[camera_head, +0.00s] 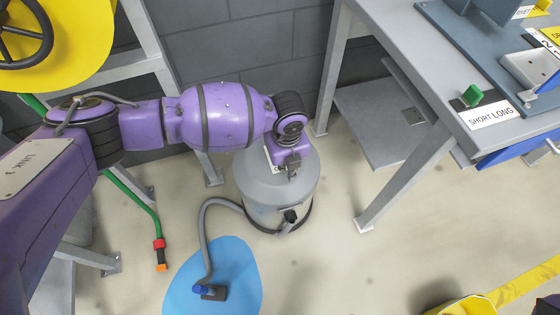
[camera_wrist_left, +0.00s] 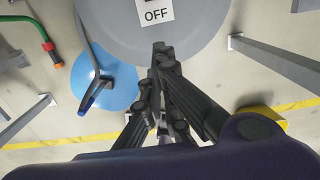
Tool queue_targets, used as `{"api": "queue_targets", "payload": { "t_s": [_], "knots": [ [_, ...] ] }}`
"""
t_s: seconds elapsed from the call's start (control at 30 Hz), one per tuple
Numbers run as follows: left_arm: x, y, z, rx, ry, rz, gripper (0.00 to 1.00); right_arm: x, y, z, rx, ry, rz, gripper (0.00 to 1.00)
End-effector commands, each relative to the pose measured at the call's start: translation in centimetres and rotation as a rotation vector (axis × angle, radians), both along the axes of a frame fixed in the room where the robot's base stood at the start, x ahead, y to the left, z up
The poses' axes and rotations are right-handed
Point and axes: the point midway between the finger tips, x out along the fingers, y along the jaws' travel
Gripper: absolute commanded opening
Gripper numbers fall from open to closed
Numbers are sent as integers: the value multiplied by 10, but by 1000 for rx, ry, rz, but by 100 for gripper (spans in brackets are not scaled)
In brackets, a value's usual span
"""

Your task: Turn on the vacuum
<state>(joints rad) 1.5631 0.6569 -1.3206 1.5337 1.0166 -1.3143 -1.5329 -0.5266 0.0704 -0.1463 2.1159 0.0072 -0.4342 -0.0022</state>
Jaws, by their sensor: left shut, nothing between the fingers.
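The vacuum (camera_head: 270,205) is a grey canister standing on the floor between two tables, with a grey hose (camera_head: 207,235) coming off it. Its round grey lid (camera_wrist_left: 205,30) fills the top of the left wrist view, with a white label reading OFF (camera_wrist_left: 156,13). My left gripper (camera_head: 292,172) is over the lid in the head view, its fingers together and empty. In the left wrist view its fingertips (camera_wrist_left: 159,48) overlap the lid's near edge, just below the label; I cannot tell whether they touch. The arm hides part of the lid in the head view. My right gripper is not in view.
A blue puddle (camera_head: 235,270) lies on the floor with the hose nozzle (camera_head: 211,292) on it. A green hose (camera_head: 135,190) hangs at the left. A grey workbench (camera_head: 400,50) stands at right, its leg (camera_head: 395,180) near the vacuum. A yellow object (camera_head: 465,307) is at bottom right.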

Motion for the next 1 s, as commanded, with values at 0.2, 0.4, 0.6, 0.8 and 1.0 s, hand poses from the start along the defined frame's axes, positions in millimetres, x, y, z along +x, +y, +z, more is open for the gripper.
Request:
{"api": "queue_targets", "payload": {
  "t_s": [0.2,0.4,0.6,0.8,1.0],
  "knots": [
    [3,2,3,11,-2,-11,0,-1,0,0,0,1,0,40],
    [3,2,1,10,-2,-10,0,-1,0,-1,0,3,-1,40],
    [3,2,-21,10,0,-10,0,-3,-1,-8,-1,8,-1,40],
    [4,2,-64,9,1,-8,0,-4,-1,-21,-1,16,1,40],
    [6,3,-105,10,1,-9,0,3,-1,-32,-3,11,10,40]
  ]
}}
